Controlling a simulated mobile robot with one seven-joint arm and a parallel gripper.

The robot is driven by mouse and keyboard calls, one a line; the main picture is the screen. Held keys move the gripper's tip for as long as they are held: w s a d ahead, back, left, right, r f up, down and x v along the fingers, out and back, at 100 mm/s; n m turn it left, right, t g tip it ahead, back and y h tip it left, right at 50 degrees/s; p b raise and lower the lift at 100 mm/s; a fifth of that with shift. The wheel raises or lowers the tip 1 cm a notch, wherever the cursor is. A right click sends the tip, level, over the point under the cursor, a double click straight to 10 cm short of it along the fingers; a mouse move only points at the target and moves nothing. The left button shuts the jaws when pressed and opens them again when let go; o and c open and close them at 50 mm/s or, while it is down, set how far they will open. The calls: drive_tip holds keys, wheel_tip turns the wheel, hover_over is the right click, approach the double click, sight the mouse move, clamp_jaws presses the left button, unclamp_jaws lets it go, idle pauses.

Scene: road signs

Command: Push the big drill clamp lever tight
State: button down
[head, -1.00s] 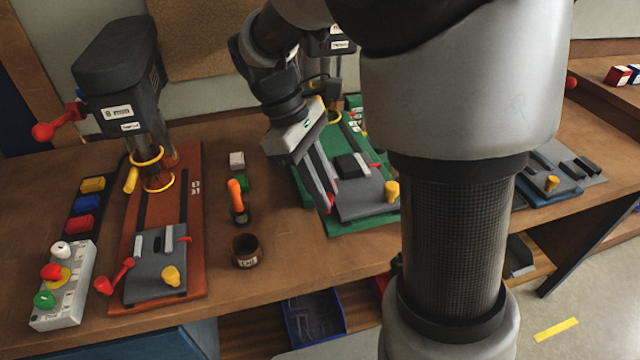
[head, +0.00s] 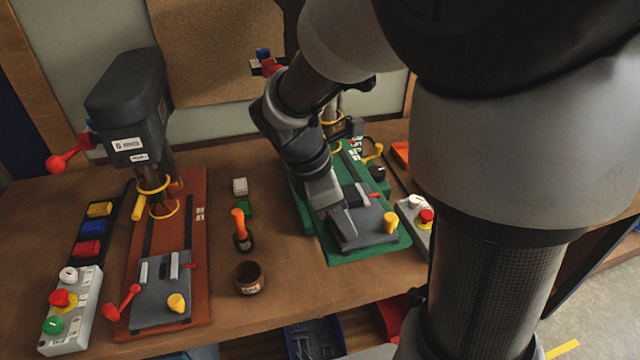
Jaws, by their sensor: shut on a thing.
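A grey clamp vice (head: 368,226) with a yellow knob (head: 390,222) sits on the green base (head: 345,258) of the middle drill, which is largely hidden behind my arm. My gripper (head: 344,230) points down at the left side of this vice. It is shut on what seems to be the clamp lever there, which the fingers hide almost wholly. A small red tip (head: 374,195) shows at the back of the vice. The left drill (head: 130,110) stands on an orange-red base (head: 195,240). Its vice (head: 160,300) has a lever with a red ball end (head: 134,289).
A button box (head: 70,310) stands at the front left and another (head: 417,220) right of the green base. A screwdriver with an orange handle (head: 239,225) and a brown cup (head: 249,278) stand between the drills. A blue bin (head: 315,340) is below the table edge.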

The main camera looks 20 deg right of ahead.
idle(0.4)
drive_tip(key=c, duration=1.6)
unclamp_jaws()
drive_tip(key=p+v, duration=0.1)
drive_tip(key=v, duration=1.6)
drive_tip(key=shift+r+p, duration=0.3)
drive_tip(key=shift+p, duration=0.05)
drive_tip(key=shift+s, duration=0.1)
drive_tip(key=s+d+m+t+y, duration=0.1)
drive_tip(key=s+m+t, duration=0.1)
drive_tip(key=m, duration=0.3)
drive_tip(key=s+d+m+t+y+p, duration=0.1)
drive_tip(key=s+m+t+y, duration=0.1)
drive_tip(key=s+m, duration=0.2)
drive_tip(key=s+f+m+t+y, duration=0.1)
drive_tip(key=s+m+t, duration=0.1)
drive_tip(key=m, duration=0.6)
drive_tip(key=shift+s+d+y, duration=0.3)
drive_tip(key=shift+s+d, duration=0.1)
drive_tip(key=shift+s, duration=0.5)
